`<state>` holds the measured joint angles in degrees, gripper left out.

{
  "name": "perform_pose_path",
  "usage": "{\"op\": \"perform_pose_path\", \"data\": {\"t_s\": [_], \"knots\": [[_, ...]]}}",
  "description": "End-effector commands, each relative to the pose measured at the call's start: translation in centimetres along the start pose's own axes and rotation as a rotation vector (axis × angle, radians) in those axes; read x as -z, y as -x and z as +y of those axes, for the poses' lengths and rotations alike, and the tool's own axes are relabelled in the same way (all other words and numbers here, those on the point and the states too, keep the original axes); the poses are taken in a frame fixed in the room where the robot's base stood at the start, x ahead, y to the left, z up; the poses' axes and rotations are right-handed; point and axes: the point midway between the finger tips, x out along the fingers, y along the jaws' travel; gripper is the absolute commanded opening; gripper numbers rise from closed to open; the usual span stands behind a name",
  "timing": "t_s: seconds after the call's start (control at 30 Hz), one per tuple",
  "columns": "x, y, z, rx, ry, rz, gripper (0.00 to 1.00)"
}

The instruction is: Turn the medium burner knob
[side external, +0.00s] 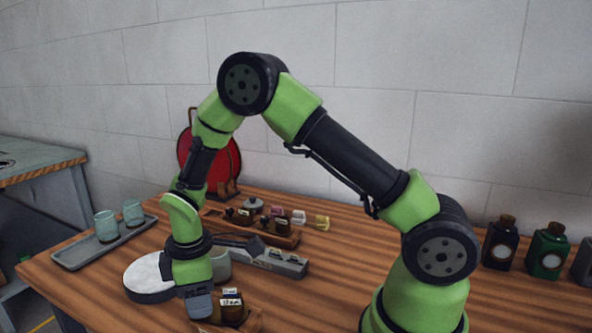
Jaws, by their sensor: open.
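A long grey unit (274,260) lies on the wooden table, just right of my wrist. Small raised pale and dark parts on its right half may be the burner knobs. They are too small to tell which one is medium. My gripper (200,302) points down at the table's front, left of and nearer than the grey unit. It is open, but its fingertips are hard to make out and nothing shows held in it. A round white-topped disc (146,272) sits left of my wrist, partly hidden by it.
A small wooden holder with dark labelled jars (232,308) stands close right of my gripper. More small jars (283,227) stand behind the grey unit. A tray (75,256) with two glasses is left. Large bottles (547,249) stand right.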

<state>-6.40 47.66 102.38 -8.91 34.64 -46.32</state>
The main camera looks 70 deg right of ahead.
Motion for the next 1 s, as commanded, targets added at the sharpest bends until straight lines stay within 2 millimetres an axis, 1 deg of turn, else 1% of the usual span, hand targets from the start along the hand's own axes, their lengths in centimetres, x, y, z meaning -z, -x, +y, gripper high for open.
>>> {"op": "perform_pose_path", "data": {"t_s": [0.03,0.1,0.37,0.5,0.7,1.0], "knots": [[0.1,1.2,0.0,-0.004,-0.001,0.006,0.51],[0.1,2.8,0.0,-0.004,-0.001,0.006,0.51],[0.1,8.2,0.0,-0.004,-0.003,0.005,0.51],[-0.8,11.0,-0.5,-0.019,-0.094,0.051,0.51],[-2.2,14.4,-1.5,-0.039,-0.239,0.129,0.51],[-4.8,18.7,-3.6,-0.053,-0.449,0.252,0.51]]}}
